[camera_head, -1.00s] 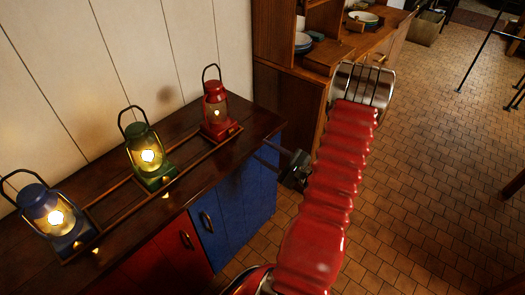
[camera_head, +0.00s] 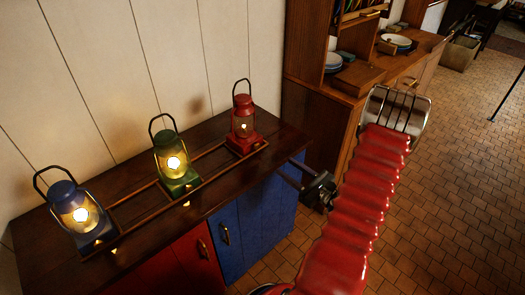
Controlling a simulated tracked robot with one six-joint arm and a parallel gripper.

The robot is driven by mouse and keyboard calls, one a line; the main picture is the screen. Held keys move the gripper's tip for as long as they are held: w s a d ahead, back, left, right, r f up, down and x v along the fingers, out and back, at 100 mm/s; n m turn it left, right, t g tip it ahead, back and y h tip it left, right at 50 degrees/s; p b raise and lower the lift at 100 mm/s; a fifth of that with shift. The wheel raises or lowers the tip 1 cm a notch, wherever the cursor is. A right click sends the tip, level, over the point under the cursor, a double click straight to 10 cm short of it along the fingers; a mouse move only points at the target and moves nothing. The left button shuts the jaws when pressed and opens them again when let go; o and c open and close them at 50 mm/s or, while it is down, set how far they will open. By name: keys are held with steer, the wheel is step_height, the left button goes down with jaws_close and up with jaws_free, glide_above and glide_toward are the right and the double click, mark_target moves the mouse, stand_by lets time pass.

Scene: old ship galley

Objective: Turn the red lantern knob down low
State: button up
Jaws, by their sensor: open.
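The red lantern (camera_head: 243,122) stands upright at the right end of a wooden rack on the dark counter. Its flame glows weaker than those of the green lantern (camera_head: 172,163) and the blue lantern (camera_head: 79,212). Its knob is too small to make out clearly. My gripper (camera_head: 285,168) is to the right of and nearer than the red lantern, by the counter's right end. Its two thin fingers are apart, point left towards the counter, and hold nothing. They do not touch the lantern.
The dark counter (camera_head: 45,265) has red and blue doors with handles below its front edge. The rack's rails (camera_head: 222,165) run along the lanterns. A wooden cupboard (camera_head: 318,125) with plates stands behind my arm. The tiled floor (camera_head: 460,180) at right is open.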

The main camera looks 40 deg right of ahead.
mark_target(258, 147)
steer(key=shift+w, duration=0.1)
steer(key=w, duration=1.3)
steer(key=shift+w+a, duration=0.3)
jaws_close()
steer(key=shift+n, duration=0.3)
steer(key=shift+n, duration=1.2)
